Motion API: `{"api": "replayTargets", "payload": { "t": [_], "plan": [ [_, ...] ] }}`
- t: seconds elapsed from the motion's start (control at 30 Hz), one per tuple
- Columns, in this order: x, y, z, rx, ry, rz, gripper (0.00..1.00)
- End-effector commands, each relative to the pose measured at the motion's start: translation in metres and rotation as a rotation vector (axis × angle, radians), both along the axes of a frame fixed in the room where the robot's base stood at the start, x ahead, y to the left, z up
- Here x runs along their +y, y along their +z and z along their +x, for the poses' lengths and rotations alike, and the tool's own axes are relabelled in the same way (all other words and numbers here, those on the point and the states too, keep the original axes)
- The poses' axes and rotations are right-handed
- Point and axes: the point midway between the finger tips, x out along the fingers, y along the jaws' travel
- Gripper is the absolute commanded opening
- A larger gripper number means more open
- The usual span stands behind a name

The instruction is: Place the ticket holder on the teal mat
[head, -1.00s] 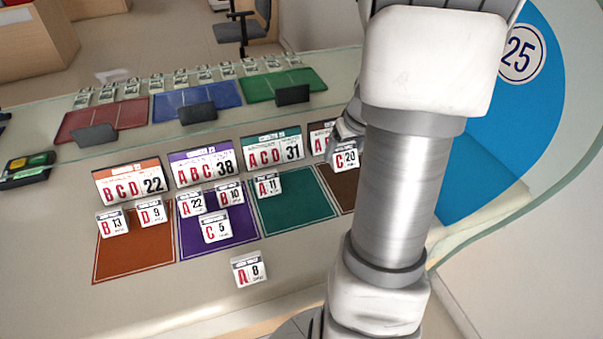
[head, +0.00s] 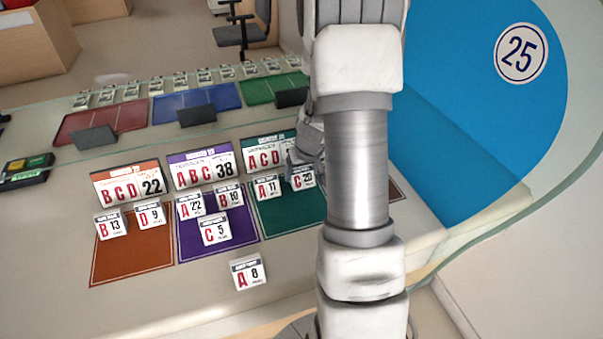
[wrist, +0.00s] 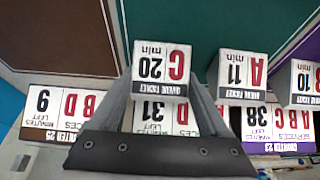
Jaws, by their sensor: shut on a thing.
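The ticket holder marked C 20 (head: 303,178) is a small white sign with a dark header. My gripper (head: 306,163) is shut on it. In the wrist view the holder (wrist: 160,68) sits between the two grey fingers (wrist: 160,88). The teal mat (head: 285,217) lies below, its right part hidden behind my arm; it also shows in the wrist view (wrist: 190,20). The holder is over the mat's back part, right of the A 11 holder (head: 267,187). I cannot tell whether it touches the mat.
The teal sign reading A C D 31 (head: 262,155) stands behind the mat, partly covered. Purple (head: 240,225) and orange mats (head: 130,262) with several holders lie left. The A 8 holder (head: 249,272) stands in front. A brown mat (wrist: 60,35) lies on the other side.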

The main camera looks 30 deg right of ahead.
Motion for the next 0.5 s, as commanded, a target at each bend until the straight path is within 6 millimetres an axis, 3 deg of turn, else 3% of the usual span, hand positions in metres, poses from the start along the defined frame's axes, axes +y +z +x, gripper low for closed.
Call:
{"api": "replayTargets", "payload": {
  "t": [0.33,0.37,0.47,0.5],
  "plan": [
    [-0.0001,-0.0032,0.0004,-0.002,0.001,-0.001,0.14],
    [-0.0001,-0.0028,0.0003,-0.001,0.001,-0.001,0.81],
    [-0.0001,-0.0016,0.0002,-0.001,0.001,-0.001,0.99],
    [-0.0001,-0.0016,0.0002,-0.001,0.001,-0.001,1.00]
  ]
}}
